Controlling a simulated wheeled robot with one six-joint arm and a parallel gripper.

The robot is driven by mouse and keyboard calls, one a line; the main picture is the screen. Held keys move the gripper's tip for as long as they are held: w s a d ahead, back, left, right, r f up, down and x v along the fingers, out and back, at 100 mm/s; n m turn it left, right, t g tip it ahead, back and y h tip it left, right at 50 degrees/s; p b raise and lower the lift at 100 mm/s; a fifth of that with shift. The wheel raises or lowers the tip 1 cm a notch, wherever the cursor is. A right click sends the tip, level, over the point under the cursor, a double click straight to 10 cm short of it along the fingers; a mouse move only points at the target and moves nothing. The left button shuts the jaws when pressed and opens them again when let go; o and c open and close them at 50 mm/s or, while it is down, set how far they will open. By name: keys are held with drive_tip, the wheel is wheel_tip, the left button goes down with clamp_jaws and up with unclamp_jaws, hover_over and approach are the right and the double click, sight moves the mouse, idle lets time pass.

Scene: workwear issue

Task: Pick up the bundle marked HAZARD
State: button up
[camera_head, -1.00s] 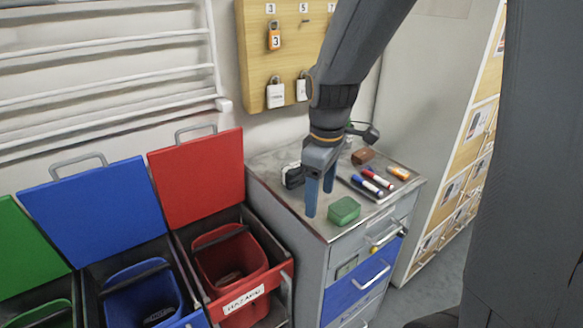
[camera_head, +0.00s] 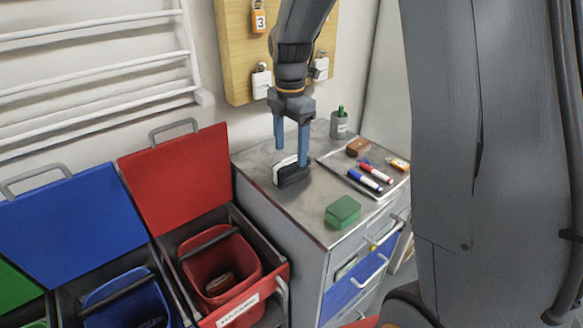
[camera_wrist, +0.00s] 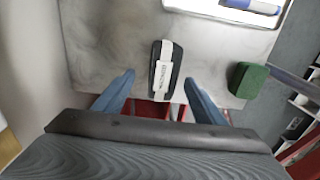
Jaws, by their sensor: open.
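A small dark bundle with a white band (camera_head: 291,172) lies on the grey top of the cabinet, near its left edge. In the wrist view the bundle (camera_wrist: 154,73) lies between and beyond my fingertips; its band carries print too small to read surely. My gripper (camera_head: 291,156) is open and empty, pointing down just above the bundle, its two blue fingers apart. In the wrist view the fingers of my gripper (camera_wrist: 160,80) stand on either side of the bundle. I cannot tell how much height separates them.
A green block (camera_head: 343,211) sits at the cabinet's front. A tray with markers (camera_head: 372,174), a brown block (camera_head: 358,147) and a pen cup (camera_head: 339,126) stand right and behind. An open red bin (camera_head: 222,270) and blue bin (camera_head: 127,298) stand left. Padlocks hang behind.

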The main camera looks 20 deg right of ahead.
sight(292, 160)
drive_tip(key=shift+s+d+f+p, duration=0.15)
drive_tip(key=shift+f+p, duration=0.2)
drive_tip(key=shift+f, duration=0.8)
drive_tip(key=shift+s+a+f+p, duration=0.1)
drive_tip(key=shift+f+p, duration=0.25)
drive_tip(key=shift+f, duration=0.75)
